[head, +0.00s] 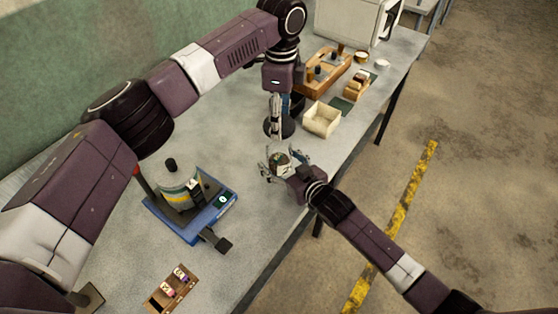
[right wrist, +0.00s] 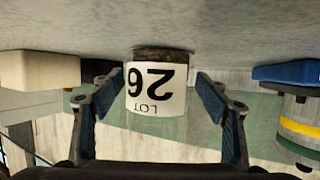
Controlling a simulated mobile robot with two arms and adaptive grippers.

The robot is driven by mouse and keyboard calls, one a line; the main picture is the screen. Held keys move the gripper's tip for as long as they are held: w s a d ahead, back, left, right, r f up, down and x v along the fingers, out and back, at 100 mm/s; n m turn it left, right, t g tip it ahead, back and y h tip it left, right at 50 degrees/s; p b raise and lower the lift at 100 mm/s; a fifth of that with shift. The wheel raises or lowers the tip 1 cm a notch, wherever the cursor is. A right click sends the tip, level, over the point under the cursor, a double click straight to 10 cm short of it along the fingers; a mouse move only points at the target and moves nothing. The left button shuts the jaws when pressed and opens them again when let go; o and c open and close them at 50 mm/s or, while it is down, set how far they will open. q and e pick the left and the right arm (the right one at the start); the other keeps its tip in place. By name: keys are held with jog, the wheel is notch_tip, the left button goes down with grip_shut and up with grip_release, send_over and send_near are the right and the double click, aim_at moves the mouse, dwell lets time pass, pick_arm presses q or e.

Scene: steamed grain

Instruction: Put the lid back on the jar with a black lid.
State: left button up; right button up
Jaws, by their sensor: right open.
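A clear jar (head: 280,160) with dark contents low inside stands on the table. Its white label "LOT 26" shows upside down in the right wrist view (right wrist: 155,88). My right gripper (head: 283,167) is open around it, with one finger on each side and visible gaps (right wrist: 160,110). I see no lid on the jar. My left gripper (head: 276,108) points down at the table beyond the jar. Just below its fingers is a black round thing (head: 284,129); I cannot tell whether it is the lid, or whether the fingers touch it.
A blue device (head: 205,229) carrying a banded cylinder (head: 180,190) stands left of the jar. A small wooden rack (head: 157,302) is nearer. An open cream box (head: 321,119), wooden racks (head: 325,72) and a white appliance (head: 345,25) stand farther back. The table's right edge is close.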

aim_at(279, 158)
jog(key=shift+c, duration=0.4)
jog(key=c, duration=1.7)
pick_arm(q)
jog(key=shift+f, duration=2.45)
jog(key=shift+f, duration=0.9)
jog(key=shift+f, duration=0.6)
pick_arm(e)
grip_shut()
